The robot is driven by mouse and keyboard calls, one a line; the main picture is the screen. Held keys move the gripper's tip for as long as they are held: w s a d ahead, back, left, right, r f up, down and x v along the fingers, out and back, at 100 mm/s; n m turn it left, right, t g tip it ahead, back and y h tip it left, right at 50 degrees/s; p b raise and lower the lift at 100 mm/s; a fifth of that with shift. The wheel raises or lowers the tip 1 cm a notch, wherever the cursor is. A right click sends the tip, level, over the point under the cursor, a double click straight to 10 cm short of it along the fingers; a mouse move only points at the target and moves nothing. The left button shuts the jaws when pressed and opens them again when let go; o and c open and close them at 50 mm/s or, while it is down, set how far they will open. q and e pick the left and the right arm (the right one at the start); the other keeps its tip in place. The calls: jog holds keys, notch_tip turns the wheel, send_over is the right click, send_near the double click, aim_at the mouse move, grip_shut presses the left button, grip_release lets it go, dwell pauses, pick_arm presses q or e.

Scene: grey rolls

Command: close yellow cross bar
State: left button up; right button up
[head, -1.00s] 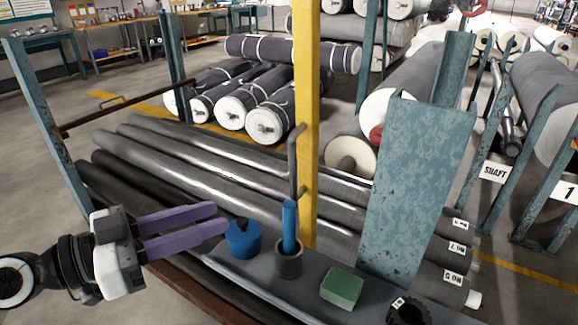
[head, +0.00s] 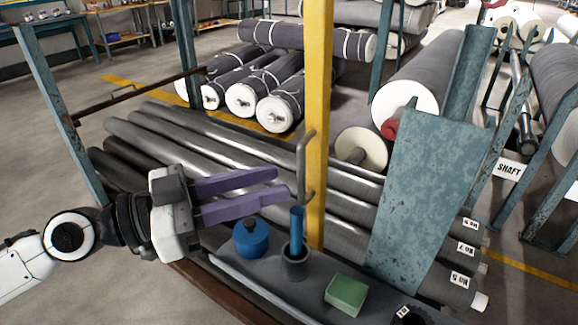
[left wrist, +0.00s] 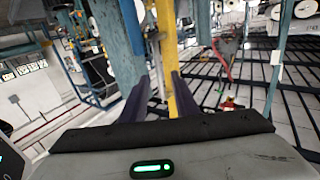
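The yellow cross bar (head: 318,110) stands upright in the middle of the head view, with a bent grey handle (head: 301,172) on its left side. My left gripper (head: 282,185) is open, its two purple fingers pointing right, with the tips just left of the handle. I see no contact with it. In the left wrist view the yellow bar (left wrist: 168,45) shows beyond the gap between the open fingers (left wrist: 160,88). The bar's top runs out of the head view, and its lower end is hidden behind the shelf items. My right gripper is not in view.
Below the fingers, a grey shelf (head: 318,284) holds a blue pot (head: 250,240), a dark cup (head: 295,264) with a blue stick (head: 297,225), and a green block (head: 346,294). A teal post (head: 425,205) stands right of the bar. Long dark rolls (head: 190,150) lie behind.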

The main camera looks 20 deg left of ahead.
pick_arm(q)
jog(key=p+x, duration=0.3)
jog(key=x, duration=0.1)
jog(key=shift+d, duration=0.15)
grip_shut()
